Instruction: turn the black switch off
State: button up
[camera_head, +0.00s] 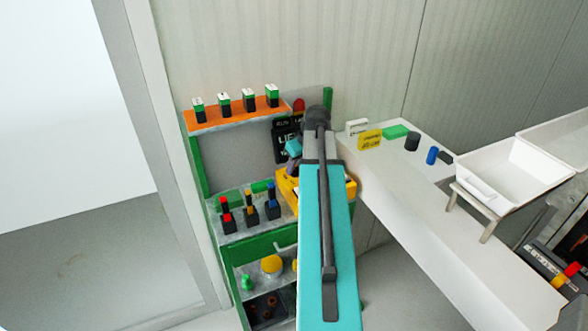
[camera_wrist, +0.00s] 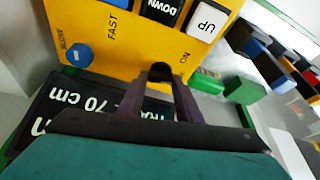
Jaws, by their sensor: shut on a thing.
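The black switch (camera_wrist: 161,70) is on a yellow control box (camera_wrist: 135,45), near the printed word ON. In the wrist view, my gripper (camera_wrist: 161,82) has its two dark fingers closed around the switch. Only the dark top of the switch shows between the fingertips. The yellow box also shows in the head view (camera_head: 283,186), partly behind my teal arm. My fingers and the switch are hidden there.
The box also carries a black DOWN button (camera_wrist: 160,10), a white UP button (camera_wrist: 207,20) and a blue knob (camera_wrist: 79,55). Switches stand on the green shelf unit (camera_head: 262,244). A white bench (camera_head: 440,240) lies to the right.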

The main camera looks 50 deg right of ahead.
jog(key=shift+w+a+r+m+h, duration=0.1)
jog(key=shift+m+h, duration=0.3)
jog(key=shift+m, duration=0.7)
jog(key=o, duration=0.8)
jog(key=shift+a, duration=0.1)
jog(key=shift+c, duration=0.2)
jog(key=shift+b+v, duration=0.85)
jog(key=shift+v, duration=1.75)
jog(key=b+v, duration=0.1)
jog(key=v, duration=0.7)
jog(key=shift+r+b, duration=0.3)
jog(key=shift+b, duration=0.05)
